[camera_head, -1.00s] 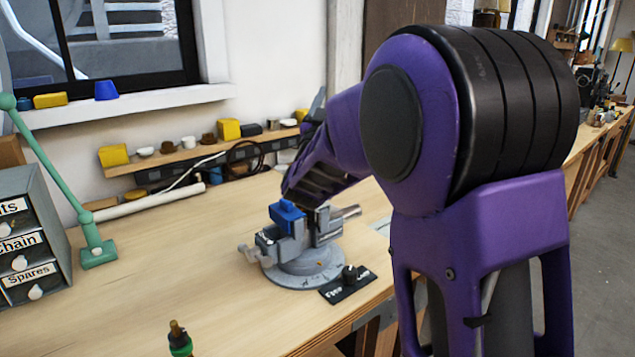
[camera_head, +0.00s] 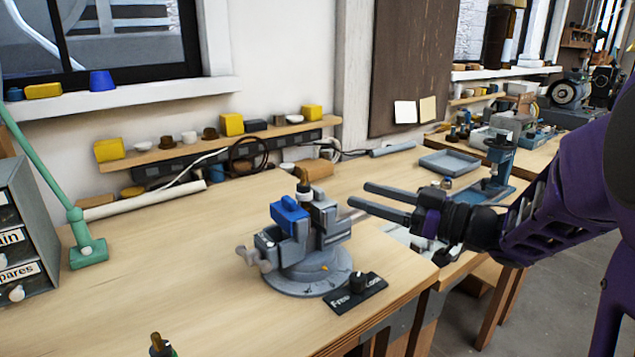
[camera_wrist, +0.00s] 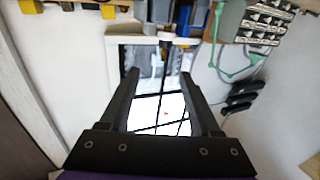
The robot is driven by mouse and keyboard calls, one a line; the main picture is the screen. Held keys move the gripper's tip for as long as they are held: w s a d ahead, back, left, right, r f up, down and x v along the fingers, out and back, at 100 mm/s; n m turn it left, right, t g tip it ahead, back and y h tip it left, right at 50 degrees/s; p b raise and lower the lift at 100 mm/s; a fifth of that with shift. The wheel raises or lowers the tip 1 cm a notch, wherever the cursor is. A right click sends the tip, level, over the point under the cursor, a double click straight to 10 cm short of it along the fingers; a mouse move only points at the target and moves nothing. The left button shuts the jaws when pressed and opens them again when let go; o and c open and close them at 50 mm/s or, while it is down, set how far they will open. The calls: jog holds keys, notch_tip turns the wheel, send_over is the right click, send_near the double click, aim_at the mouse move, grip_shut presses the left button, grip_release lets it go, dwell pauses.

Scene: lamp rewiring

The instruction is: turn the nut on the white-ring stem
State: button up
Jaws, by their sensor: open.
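A short dark stem with a pale band that looks like the white ring (camera_head: 304,188) stands upright at the grey vise (camera_head: 312,268), behind the vise's blue block (camera_head: 289,215). I cannot make out its nut clearly. My gripper (camera_head: 358,194) is open and empty, its two fingers pointing left, to the right of the stem and apart from it. In the wrist view the gripper (camera_wrist: 160,75) also shows apart fingers with nothing between them. The vise's blue and grey parts appear at that view's top edge, partly cut off.
A black labelled plate with a knob (camera_head: 356,291) lies in front of the vise. A green lamp arm (camera_head: 87,250) and a drawer cabinet (camera_head: 25,235) stand left. A green-ringed stem (camera_head: 160,346) is cut off at the bottom. The bench between is clear.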

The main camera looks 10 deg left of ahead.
aim_at(301, 184)
jog(key=x, duration=0.5)
jog(key=f+x, duration=0.1)
jog(key=x, duration=0.5)
jog(key=b+x, duration=0.1)
jog(key=x, duration=0.4)
jog(key=shift+s+a+f, duration=0.2)
jog(key=shift+s+a, duration=0.05)
jog(key=shift+a, duration=0.3)
grip_shut()
